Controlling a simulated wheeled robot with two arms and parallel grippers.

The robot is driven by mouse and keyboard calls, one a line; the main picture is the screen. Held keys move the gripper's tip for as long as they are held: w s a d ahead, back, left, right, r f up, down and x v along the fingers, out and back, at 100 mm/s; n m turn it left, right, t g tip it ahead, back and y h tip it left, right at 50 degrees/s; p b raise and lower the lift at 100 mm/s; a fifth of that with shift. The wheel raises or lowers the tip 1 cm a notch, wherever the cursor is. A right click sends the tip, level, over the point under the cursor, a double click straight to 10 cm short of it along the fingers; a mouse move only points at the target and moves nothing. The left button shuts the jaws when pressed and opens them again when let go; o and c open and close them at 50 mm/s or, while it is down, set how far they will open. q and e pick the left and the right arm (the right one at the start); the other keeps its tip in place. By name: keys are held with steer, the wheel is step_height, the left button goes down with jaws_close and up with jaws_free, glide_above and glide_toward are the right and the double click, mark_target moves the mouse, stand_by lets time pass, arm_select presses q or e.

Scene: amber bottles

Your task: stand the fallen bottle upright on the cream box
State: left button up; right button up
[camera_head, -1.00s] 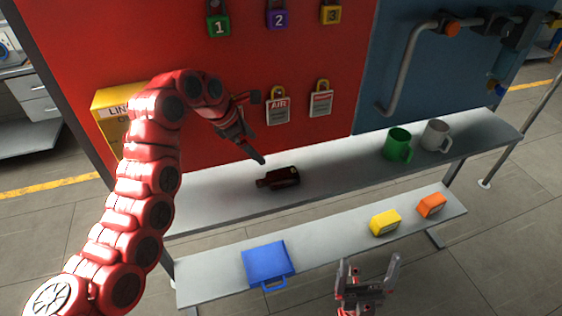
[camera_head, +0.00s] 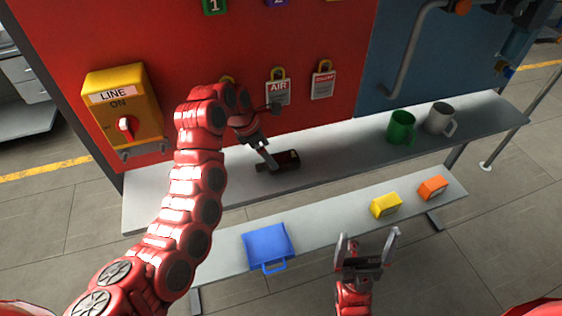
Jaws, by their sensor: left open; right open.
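The dark amber bottle (camera_head: 289,158) lies on its side on the upper grey shelf, its neck toward the left. My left gripper (camera_head: 270,163) reaches down to it from above. Its open fingers are at the bottle's neck end and overlap it in the picture; whether they touch it I cannot tell. Part of the bottle is hidden behind the fingers. My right gripper (camera_head: 367,244) is open and empty, in front of the lower shelf. I see no cream box in this view.
A green mug (camera_head: 401,127) and a grey mug (camera_head: 438,118) stand on the upper shelf (camera_head: 345,146) at right. The lower shelf holds a blue case (camera_head: 267,244), a yellow box (camera_head: 385,206) and an orange box (camera_head: 432,187). Padlocks and a yellow switch box (camera_head: 122,108) are on the red panel.

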mark_target(277, 159)
arm_select(q)
steer(key=shift+f, duration=0.3)
steer(key=shift+w+d+f+p, duration=0.2)
steer(key=shift+d+f+p, duration=0.15)
steer(key=shift+p, duration=0.2)
steer(key=p+x, duration=0.1)
steer(key=x, duration=0.2)
steer(key=shift+s+d+r+p, duration=0.1)
steer(key=shift+d+p, duration=0.1)
steer(key=shift+p, duration=0.15)
steer(key=shift+d+f, duration=0.15)
steer(key=shift+f, duration=0.55)
steer(key=c, duration=1.3)
steer(key=shift+o, duration=0.2)
steer(key=shift+r, duration=0.2)
